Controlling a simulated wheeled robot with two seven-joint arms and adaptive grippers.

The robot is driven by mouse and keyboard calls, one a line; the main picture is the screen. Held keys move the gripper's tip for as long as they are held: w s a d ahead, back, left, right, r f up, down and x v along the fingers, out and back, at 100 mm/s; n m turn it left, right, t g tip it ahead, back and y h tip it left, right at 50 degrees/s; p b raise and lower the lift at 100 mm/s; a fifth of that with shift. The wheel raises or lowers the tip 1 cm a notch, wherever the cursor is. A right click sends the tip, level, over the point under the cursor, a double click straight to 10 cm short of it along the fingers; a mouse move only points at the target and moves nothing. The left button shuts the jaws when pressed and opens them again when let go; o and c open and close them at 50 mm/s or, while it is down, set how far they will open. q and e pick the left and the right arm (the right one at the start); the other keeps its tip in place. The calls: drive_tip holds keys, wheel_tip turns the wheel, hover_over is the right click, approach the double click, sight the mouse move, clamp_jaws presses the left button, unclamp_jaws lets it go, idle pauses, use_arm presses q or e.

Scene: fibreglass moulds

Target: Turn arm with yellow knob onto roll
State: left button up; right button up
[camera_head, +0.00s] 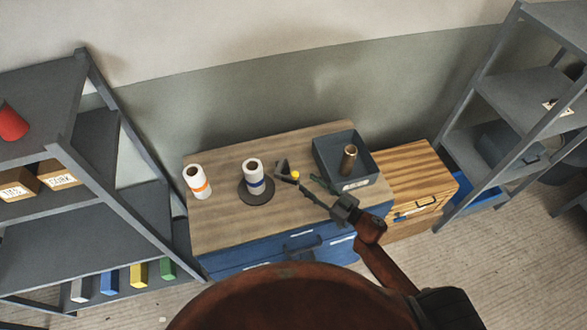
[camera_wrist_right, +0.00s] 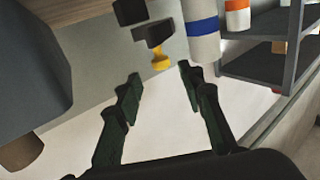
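A white roll with a blue band (camera_head: 254,178) stands upright on a dark round base (camera_head: 257,195) on the table. Just right of it is a dark arm (camera_head: 282,167) with a yellow knob (camera_head: 295,174); the arm appears beside the roll, not over it. In the right wrist view the yellow knob (camera_wrist_right: 161,61) shows just beyond the fingertips, with the blue-banded roll (camera_wrist_right: 202,28) to its right. My right gripper (camera_head: 307,191) is open and empty; its spread fingers (camera_wrist_right: 160,76) point at the knob. My left gripper is not in view.
A white roll with an orange band (camera_head: 197,182) stands at the table's left. A grey bin (camera_head: 326,155) holding a brown roll (camera_head: 349,158) stands close right of my gripper. Shelves (camera_head: 95,225) flank the table (camera_head: 225,230); its front left is clear.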

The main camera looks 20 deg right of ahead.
sight(295, 174)
drive_tip(key=x, duration=0.6)
drive_tip(key=shift+a+r+p, duration=0.1)
drive_tip(key=shift+p, duration=0.25)
drive_tip(key=shift+w+a, duration=0.35)
drive_tip(key=shift+w, duration=0.15)
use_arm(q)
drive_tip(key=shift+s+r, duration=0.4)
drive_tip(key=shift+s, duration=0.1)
use_arm(e)
clamp_jaws()
